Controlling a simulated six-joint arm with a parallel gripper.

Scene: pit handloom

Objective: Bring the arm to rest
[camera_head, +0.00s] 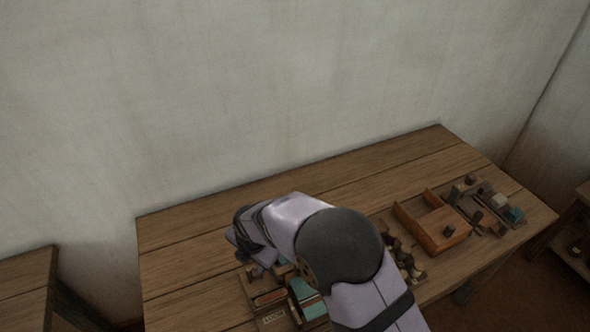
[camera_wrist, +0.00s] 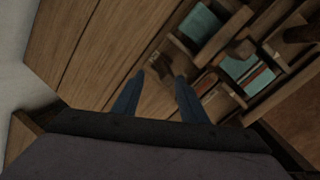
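My arm reaches over the wooden table, and my gripper (camera_head: 243,250) is above its left part, near a compartment tray (camera_head: 247,292). The arm hides part of this tray. In the wrist view the two dark blue fingers of my gripper (camera_wrist: 160,77) stand apart with no object visibly held between them. Beyond them the wrist view shows the bare planks of the table (camera_wrist: 85,50) and the tray with its wooden dividers (camera_wrist: 223,48). The tray holds teal and reddish pieces. I cannot tell how high the fingertips are above the tray edge.
An orange-brown wooden box (camera_head: 432,228) stands right of my arm. Another tray with several small blocks (camera_head: 490,205) is at the table's right. The back left of the tabletop (camera_head: 200,225) is clear. A pale wall (camera_head: 200,90) rises behind. Another table (camera_head: 25,285) stands left.

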